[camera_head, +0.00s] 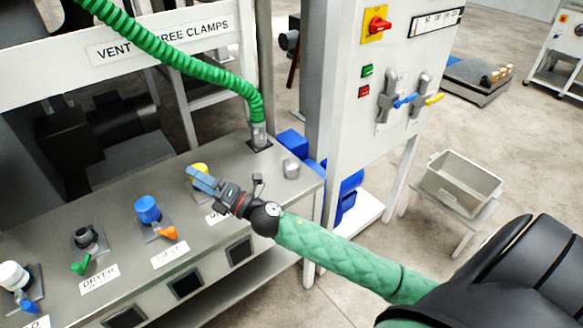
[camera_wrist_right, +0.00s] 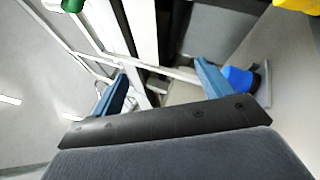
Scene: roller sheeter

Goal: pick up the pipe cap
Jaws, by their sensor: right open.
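A short grey cylinder (camera_head: 291,168), which looks like the pipe cap, stands upright on the grey bench top near its right end. It is right of the green hose's lower fitting. My right gripper (camera_head: 195,176) has blue fingers and reaches in from the right over the bench, pointing left. It is beside the yellow cap (camera_head: 199,169), partly covering it, and left of the grey cylinder, apart from it. In the right wrist view my right gripper (camera_wrist_right: 158,84) is open with nothing between its fingers. The grey cylinder is not recognisable there. My left gripper is out of view.
The bench carries a blue cap (camera_head: 147,209), a black fitting (camera_head: 86,236) and a white cap (camera_head: 13,275), with small coloured levers. The green hose (camera_head: 180,58) arches down to the bench. A white control cabinet (camera_head: 385,70) stands right of the bench.

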